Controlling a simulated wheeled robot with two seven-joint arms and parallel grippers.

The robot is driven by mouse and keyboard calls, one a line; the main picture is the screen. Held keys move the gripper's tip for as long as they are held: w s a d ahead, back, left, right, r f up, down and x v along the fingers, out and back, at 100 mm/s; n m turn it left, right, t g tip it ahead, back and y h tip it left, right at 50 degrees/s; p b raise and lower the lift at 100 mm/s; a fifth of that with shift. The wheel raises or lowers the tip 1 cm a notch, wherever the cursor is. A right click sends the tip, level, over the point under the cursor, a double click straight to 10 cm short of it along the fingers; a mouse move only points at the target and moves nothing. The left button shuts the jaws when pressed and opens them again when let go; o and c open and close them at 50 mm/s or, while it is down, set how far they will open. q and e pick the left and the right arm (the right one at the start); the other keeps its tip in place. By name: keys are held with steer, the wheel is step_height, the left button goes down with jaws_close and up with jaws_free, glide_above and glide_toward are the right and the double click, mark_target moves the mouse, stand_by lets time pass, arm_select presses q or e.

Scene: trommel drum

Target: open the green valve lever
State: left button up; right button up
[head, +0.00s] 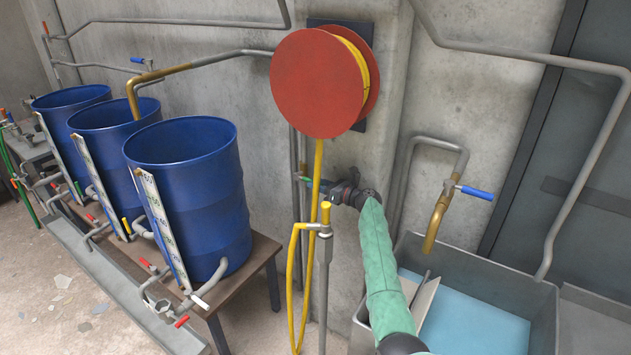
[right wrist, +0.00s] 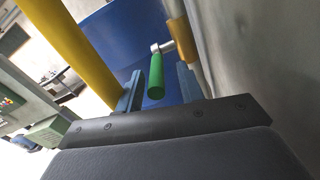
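The green valve lever (right wrist: 155,76) hangs from a metal stem on a pipe in the right wrist view. In the head view the green lever (head: 304,179) shows small, on the pipes by the wall, just left of my right gripper. My right gripper (head: 325,188) reaches toward it from the right. In the right wrist view its two blue-grey fingers (right wrist: 159,88) stand apart, with the lever in the gap between them. Whether a finger touches the lever cannot be told. My left gripper is not in view.
A yellow hose (head: 316,175) hangs from the red reel (head: 315,84) close to the lever, and it passes beside the fingers in the right wrist view (right wrist: 82,50). Blue drums (head: 205,200) stand left. A basin (head: 545,305) with another blue-handled tap (head: 476,192) is right.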

steer(key=shift+w+a+r, duration=0.2)
steer(key=shift+a, duration=0.3)
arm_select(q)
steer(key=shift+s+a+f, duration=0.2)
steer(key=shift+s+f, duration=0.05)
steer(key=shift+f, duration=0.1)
arm_select(e)
steer(key=shift+a+f, duration=0.1)
steer(key=shift+w, duration=0.1)
jaws_close()
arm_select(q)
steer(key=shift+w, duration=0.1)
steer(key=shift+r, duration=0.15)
